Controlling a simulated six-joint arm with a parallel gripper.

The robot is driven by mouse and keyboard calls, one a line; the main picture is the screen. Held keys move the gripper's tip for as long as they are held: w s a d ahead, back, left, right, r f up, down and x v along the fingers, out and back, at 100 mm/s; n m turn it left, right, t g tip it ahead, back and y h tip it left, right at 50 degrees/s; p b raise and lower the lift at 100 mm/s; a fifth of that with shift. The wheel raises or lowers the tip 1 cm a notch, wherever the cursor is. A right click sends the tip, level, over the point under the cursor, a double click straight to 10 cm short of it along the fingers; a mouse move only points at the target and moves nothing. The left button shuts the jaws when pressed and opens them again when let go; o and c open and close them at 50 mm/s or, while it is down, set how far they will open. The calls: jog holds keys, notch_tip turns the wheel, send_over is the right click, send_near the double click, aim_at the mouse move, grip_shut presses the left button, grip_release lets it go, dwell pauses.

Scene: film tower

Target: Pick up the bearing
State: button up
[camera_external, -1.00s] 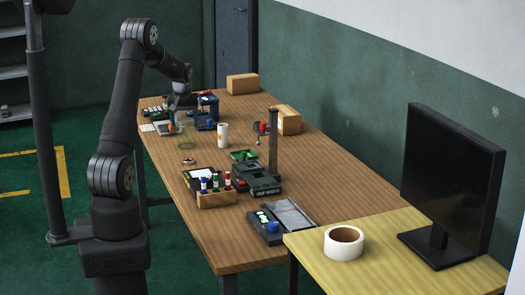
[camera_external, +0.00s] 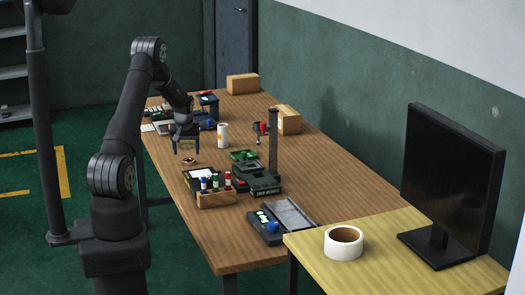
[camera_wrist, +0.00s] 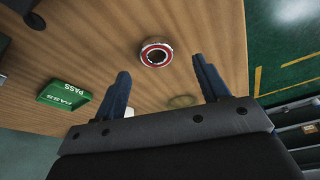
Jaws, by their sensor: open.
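The bearing (camera_external: 189,161) is a small ring lying flat on the wooden table. In the wrist view the bearing (camera_wrist: 156,52) shows as a ring with a red and white rim and a dark hole, just beyond and between my fingertips. My gripper (camera_external: 186,150) is over the table, above and slightly behind the bearing in the external view. In the wrist view my gripper (camera_wrist: 161,68) has its two blue fingers wide apart, with nothing between them.
A green PASS tray (camera_wrist: 62,95) lies to the left in the wrist view. In the external view, a white cylinder (camera_external: 222,134), a rack of coloured bottles (camera_external: 216,198) and a dark device with a post (camera_external: 257,179) stand near the bearing. Bare table surrounds the bearing.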

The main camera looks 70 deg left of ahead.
jog(key=x, duration=0.4)
jog(key=shift+w+d, duration=0.1)
jog(key=shift+w, duration=0.1)
jog(key=shift+c, duration=0.2)
jog(key=c, duration=1.1)
